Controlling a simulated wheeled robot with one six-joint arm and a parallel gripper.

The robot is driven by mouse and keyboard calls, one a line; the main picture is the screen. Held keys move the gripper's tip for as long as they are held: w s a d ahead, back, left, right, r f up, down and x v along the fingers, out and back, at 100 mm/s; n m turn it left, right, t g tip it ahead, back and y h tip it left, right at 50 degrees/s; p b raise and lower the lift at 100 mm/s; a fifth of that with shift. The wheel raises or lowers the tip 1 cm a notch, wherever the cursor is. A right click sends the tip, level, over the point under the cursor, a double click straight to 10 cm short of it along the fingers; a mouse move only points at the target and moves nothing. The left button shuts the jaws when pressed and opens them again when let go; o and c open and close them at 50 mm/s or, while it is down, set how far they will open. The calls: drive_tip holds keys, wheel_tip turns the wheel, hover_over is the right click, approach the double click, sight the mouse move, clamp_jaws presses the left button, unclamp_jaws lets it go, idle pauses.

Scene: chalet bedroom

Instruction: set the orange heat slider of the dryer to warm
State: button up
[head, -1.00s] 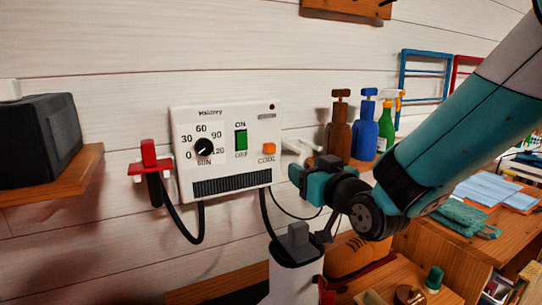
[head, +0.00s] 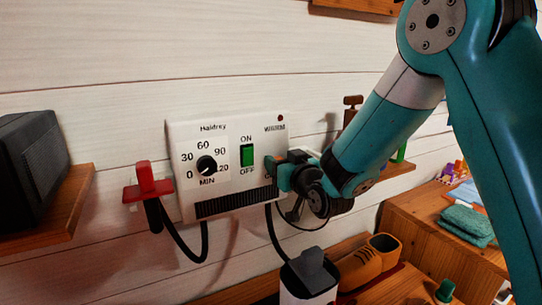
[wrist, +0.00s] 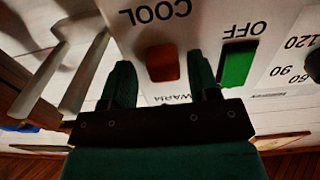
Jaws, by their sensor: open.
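The white dryer box (head: 222,130) hangs on the wall. Its orange heat slider (wrist: 162,63) shows in the wrist view, looking red-orange in shadow. The wrist view is upside down: the COOL label is above the slider and the partly hidden WARM label is below it. I cannot tell exactly where the slider sits along its travel. My gripper (wrist: 163,78) is open, one finger on each side of the slider, with gaps visible.
A green ON/OFF switch (head: 247,155) is close beside the gripper, with the timer dial (head: 206,165) further left. A red-topped holder (head: 148,183) is at the box's left. Pale prongs (wrist: 75,75) show beside the box in the wrist view. Brown shoes (head: 368,262) are below.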

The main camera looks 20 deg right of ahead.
sight(275, 135)
drive_tip(key=shift+w+a, duration=0.15)
drive_tip(key=shift+a, duration=0.1)
drive_tip(key=shift+c, duration=0.7)
clamp_jaws()
drive_tip(key=shift+r+p, duration=0.45)
drive_tip(key=shift+r, duration=2.5)
drive_tip(key=shift+o, duration=0.7)
unclamp_jaws()
